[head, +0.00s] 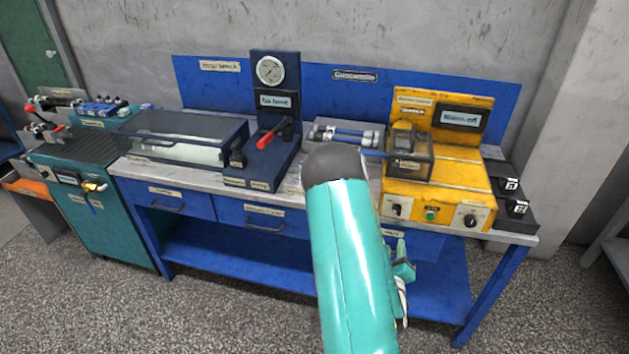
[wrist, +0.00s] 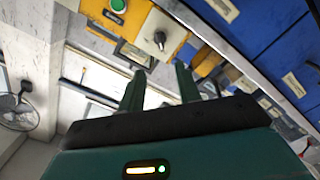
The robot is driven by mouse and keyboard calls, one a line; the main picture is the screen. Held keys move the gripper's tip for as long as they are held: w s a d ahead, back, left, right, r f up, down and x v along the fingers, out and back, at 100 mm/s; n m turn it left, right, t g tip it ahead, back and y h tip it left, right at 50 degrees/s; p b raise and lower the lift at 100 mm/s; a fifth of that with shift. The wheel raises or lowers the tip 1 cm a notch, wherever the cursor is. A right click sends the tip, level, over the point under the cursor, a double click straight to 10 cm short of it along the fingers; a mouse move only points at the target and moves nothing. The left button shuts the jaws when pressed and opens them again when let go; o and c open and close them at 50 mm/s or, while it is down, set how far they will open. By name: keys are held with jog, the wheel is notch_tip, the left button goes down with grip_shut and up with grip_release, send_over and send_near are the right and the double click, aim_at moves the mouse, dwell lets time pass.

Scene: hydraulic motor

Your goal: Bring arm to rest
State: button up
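My arm (head: 352,260) reaches from the bottom of the head view toward the front of the workbench. It hides part of the bench front and most of my gripper. Only a small teal and white part of the arm's end (head: 402,270) shows beside it, in front of the blue bench. In the wrist view, my gripper (wrist: 159,70) has its two dark green fingers spread apart with nothing held between them. The yellow machine (wrist: 169,33) lies beyond the fingers, and blue drawers (wrist: 265,25) fill the upper right.
The workbench (head: 185,205) carries a pressure gauge stand (head: 272,110), a clear-lidded box (head: 185,135) and the yellow machine (head: 440,185) with a knob and green button. A teal cabinet (head: 95,210) stands left. Grey floor (head: 230,310) is free in front.

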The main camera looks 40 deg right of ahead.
jog(key=w+a+r+m+g+y, duration=0.1)
jog(key=w+a+r+m+y, duration=0.15)
jog(key=w+a, duration=0.2)
jog(key=w+a+r+m+y, duration=0.1)
jog(key=w+a+r+y, duration=0.1)
jog(key=w+a+r, duration=0.3)
jog(key=w+a+r+y, duration=0.4)
jog(key=a+r, duration=0.1)
jog(key=a, duration=0.4)
jog(key=s+a+r+n+g+y, duration=0.1)
jog(key=s+a+r+y, duration=0.1)
jog(key=a+r, duration=0.3)
jog(key=s+a+r+n+g+y, duration=0.1)
jog(key=s+a+r+n+y, duration=0.15)
jog(key=a, duration=0.35)
jog(key=s+a+r+g, duration=0.1)
jog(key=s+a+r, duration=0.1)
jog(key=s+a, duration=0.2)
jog(key=s+a+r+g, duration=0.2)
jog(key=s+a+r, duration=0.1)
jog(key=s, duration=0.6)
jog(key=shift+s+a+r+n+y, duration=0.25)
jog(key=shift+a+r+n+y, duration=0.1)
jog(key=shift+a, duration=0.3)
